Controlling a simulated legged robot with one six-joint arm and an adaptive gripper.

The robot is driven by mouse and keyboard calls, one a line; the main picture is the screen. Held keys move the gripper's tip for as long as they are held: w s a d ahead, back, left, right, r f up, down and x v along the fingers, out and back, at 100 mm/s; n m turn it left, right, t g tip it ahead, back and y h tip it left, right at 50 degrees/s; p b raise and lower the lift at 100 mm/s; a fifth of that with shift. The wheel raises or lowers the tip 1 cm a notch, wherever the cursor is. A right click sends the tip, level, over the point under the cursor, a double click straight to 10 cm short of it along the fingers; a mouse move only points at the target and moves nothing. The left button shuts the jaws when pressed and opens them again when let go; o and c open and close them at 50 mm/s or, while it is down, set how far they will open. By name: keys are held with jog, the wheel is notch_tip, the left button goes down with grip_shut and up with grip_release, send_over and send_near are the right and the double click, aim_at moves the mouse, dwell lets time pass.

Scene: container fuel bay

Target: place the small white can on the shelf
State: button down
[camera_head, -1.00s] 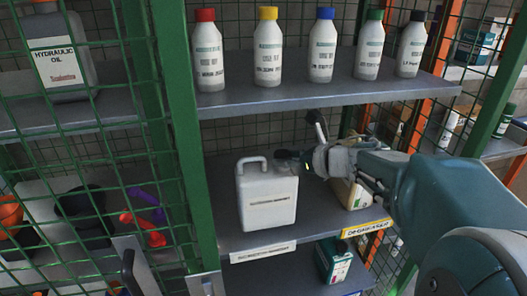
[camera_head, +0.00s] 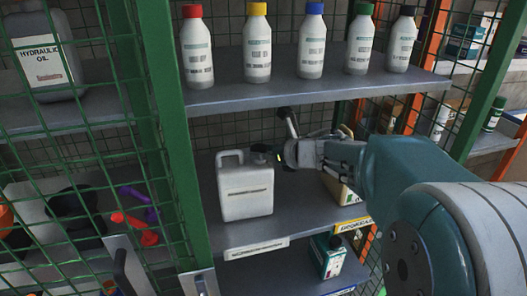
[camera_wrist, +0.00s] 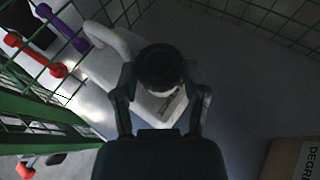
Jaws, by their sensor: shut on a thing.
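The small white can (camera_head: 245,195) is a jerrycan with a side handle and a black cap. It stands upright over the middle shelf (camera_head: 228,232), near its left post; I cannot tell whether its base touches the shelf. My gripper (camera_head: 270,156) reaches in from the right and is shut on the cap. In the wrist view, the two fingers of my gripper (camera_wrist: 160,88) sit on either side of the black cap (camera_wrist: 160,66). The can's white body (camera_wrist: 103,68) shows behind it, partly hidden by the cap and fingers.
Several bottles with coloured caps (camera_head: 257,45) stand on the upper shelf (camera_head: 290,95). A degreaser container (camera_head: 337,188) is right of the can, partly behind my arm. A green post (camera_head: 170,120) and wire mesh border the left. A green-white box (camera_head: 328,257) sits below.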

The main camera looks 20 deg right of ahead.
jog(key=shift+c, duration=0.6)
grip_release()
jog(key=shift+s+r, duration=0.1)
jog(key=v, duration=0.6)
jog(key=shift+s+d, duration=0.1)
jog(key=shift+d, duration=0.05)
jog(key=shift+s+d+r, duration=0.15)
jog(key=shift+s+d, duration=0.1)
jog(key=shift+s, duration=0.2)
